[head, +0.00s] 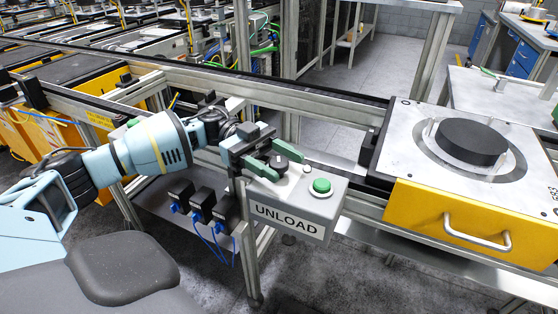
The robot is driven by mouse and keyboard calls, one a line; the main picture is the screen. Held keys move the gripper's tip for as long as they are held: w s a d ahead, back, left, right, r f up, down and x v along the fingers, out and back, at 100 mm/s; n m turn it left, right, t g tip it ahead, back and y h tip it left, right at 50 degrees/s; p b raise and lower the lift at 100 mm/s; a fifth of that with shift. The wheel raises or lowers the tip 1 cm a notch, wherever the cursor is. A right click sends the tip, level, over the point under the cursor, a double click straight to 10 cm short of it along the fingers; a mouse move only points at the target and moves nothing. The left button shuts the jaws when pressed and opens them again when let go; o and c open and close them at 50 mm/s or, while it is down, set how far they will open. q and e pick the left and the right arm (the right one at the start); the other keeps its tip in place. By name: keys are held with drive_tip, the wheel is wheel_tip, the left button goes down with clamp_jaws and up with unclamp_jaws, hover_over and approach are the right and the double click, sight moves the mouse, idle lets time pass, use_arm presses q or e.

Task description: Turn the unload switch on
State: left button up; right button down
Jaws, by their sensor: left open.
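The unload box (313,205) is a grey control box with an "UNLOAD" label, fixed to the frame near the middle of the head view. A green button (321,186) sits on its top at the right. A black rotary switch (279,162) sits on its top at the left. My left gripper (272,162) reaches in from the left with its green fingers apart, on either side of the black switch. I cannot tell whether the fingers touch it. The switch's setting is too small to read. My right gripper is not in view.
A yellow-fronted pallet (465,228) with a black round part (470,142) stands to the right. A metal rail runs behind the box. Black connectors with blue plugs (198,203) hang below my left arm. Grey floor lies below the box.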

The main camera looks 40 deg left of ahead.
use_arm(q)
drive_tip(key=a+b, duration=0.1)
drive_tip(key=a, duration=0.6)
drive_tip(key=shift+w+a, duration=0.15)
drive_tip(key=shift+a, duration=0.2)
